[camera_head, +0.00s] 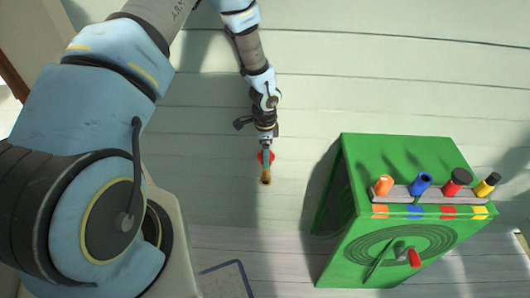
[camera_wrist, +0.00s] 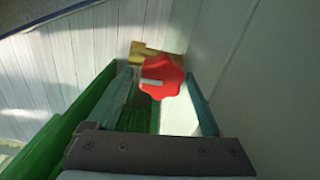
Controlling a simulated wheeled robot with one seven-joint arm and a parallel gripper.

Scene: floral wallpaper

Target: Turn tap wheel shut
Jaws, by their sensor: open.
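The red tap wheel (camera_wrist: 162,77) with a pale mark on its face shows in the wrist view, near the pale wall, with a brass-coloured tap body (camera_wrist: 146,52) behind it. In the head view the red wheel (camera_head: 262,156) is partly hidden by my gripper, and the brass tap part (camera_head: 266,177) shows just below. My gripper (camera_wrist: 160,85) is open, with one finger on each side of the wheel. I cannot tell whether either finger touches the wheel.
A dark-edged mat (camera_head: 226,280) lies at the bottom. The wall left of the box is clear.

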